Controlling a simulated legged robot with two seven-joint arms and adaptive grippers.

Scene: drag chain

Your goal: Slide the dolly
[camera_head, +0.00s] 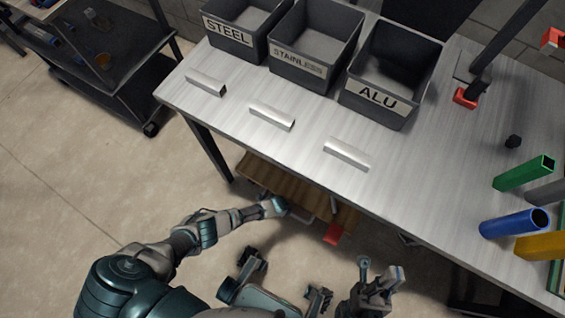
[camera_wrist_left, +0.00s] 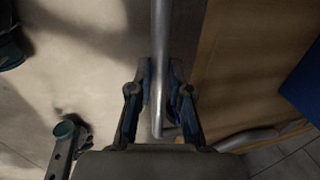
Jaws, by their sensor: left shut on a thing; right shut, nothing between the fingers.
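The dolly (camera_head: 262,174) has a brown wooden deck and sits low on the floor, partly hidden under the table. Its deck also shows on the right in the left wrist view (camera_wrist_left: 235,75). A grey metal handle bar (camera_wrist_left: 159,45) runs along the deck's edge. My left gripper (camera_wrist_left: 160,78) is shut around this bar; in the head view it is at the dolly's near side (camera_head: 284,207), and its fingers are hard to make out. My right gripper (camera_head: 382,280) is shut and empty, low at the bottom right, apart from the dolly.
The metal table (camera_head: 230,110) stands over the dolly, with a leg (camera_head: 208,148) at its left. Bins marked STEEL, STAINLESS and ALU (camera_head: 378,97) and metal bars are on top. A dark cart (camera_head: 100,70) stands at left. Floor between is clear.

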